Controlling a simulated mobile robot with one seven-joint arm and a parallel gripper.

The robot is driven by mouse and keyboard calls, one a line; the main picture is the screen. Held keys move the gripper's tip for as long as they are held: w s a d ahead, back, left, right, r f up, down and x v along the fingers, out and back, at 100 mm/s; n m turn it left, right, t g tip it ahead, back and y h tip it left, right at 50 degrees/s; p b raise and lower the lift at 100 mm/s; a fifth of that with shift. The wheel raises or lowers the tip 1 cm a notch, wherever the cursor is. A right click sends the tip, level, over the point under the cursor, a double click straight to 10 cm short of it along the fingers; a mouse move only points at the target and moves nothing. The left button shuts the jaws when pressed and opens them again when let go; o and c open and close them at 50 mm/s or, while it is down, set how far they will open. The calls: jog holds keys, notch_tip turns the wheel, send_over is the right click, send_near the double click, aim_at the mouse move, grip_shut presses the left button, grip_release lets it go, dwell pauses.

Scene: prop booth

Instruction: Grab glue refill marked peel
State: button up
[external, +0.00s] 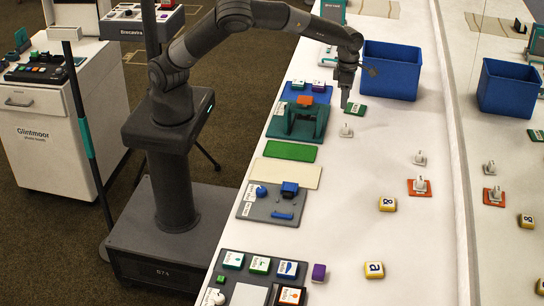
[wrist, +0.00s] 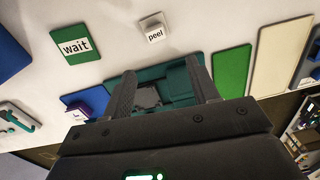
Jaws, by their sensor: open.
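The glue refill marked "peel" is a small white piece (wrist: 154,30), seen at the top of the wrist view with its black lettering readable. In the external view a small white piece (external: 346,131) on the white table, just in front of the gripper, appears to be it. My gripper (external: 344,104) points down above the table beside a green block. In the wrist view my gripper (wrist: 162,66) has its two fingers spread wide with nothing between them. The refill lies beyond the fingertips, apart from them.
A green block marked "wait" (wrist: 76,44) lies near the refill. A dark teal fixture (external: 300,119) stands left of it. A blue bin (external: 391,70) stands behind. White stamp-like pieces, one on an orange pad (external: 418,190), lie to the right. The table between is clear.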

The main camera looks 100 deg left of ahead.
aim_at(346, 125)
jog(key=shift+n, duration=0.6)
jog(key=f, duration=0.8)
jog(key=w+f, duration=0.1)
jog(key=f, duration=0.2)
jog(key=shift+w+f, duration=0.1)
jog(key=shift+f, duration=0.3)
jog(key=c, duration=0.8)
jog(key=shift+r, duration=0.1)
